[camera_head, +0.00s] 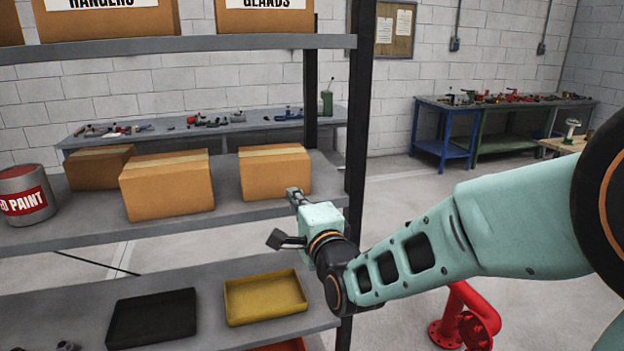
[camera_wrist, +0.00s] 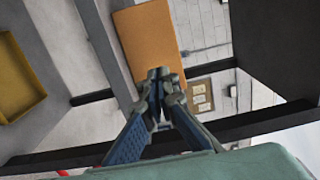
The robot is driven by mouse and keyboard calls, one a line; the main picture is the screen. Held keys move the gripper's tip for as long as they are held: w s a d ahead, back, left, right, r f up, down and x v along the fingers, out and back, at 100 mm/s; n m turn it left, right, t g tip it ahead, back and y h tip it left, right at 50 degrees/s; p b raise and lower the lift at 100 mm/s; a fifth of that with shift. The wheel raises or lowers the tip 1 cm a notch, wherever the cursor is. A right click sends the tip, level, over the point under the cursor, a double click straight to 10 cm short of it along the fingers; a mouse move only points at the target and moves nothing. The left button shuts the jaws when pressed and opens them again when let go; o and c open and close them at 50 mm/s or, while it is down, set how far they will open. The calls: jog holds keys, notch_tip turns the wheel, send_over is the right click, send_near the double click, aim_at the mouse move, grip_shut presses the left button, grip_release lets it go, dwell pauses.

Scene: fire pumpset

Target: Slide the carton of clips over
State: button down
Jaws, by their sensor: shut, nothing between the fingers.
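Three plain cardboard cartons stand on the middle shelf: a right one (camera_head: 275,173), a middle one (camera_head: 167,187) and a left one (camera_head: 99,167) farther back. No clips label shows on any of them, so I cannot tell by name which holds clips. My gripper (camera_head: 293,193) is shut and empty at the right carton's front right lower corner. In the wrist view the shut fingertips (camera_wrist: 158,74) overlap the lower end of a carton (camera_wrist: 148,38), very close to it; I cannot tell whether they touch.
A red-labelled paint can (camera_head: 25,196) stands at the middle shelf's left. A dark upright post (camera_head: 359,120) is close right of my gripper. Bare shelf (camera_head: 228,208) lies between the middle and right cartons. Below are a yellow tray (camera_head: 265,298) and a black tray (camera_head: 152,318).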

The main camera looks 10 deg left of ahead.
aim_at(280, 175)
jog(key=p+x, duration=0.2)
jog(key=x, duration=0.7)
jog(key=shift+a, duration=0.1)
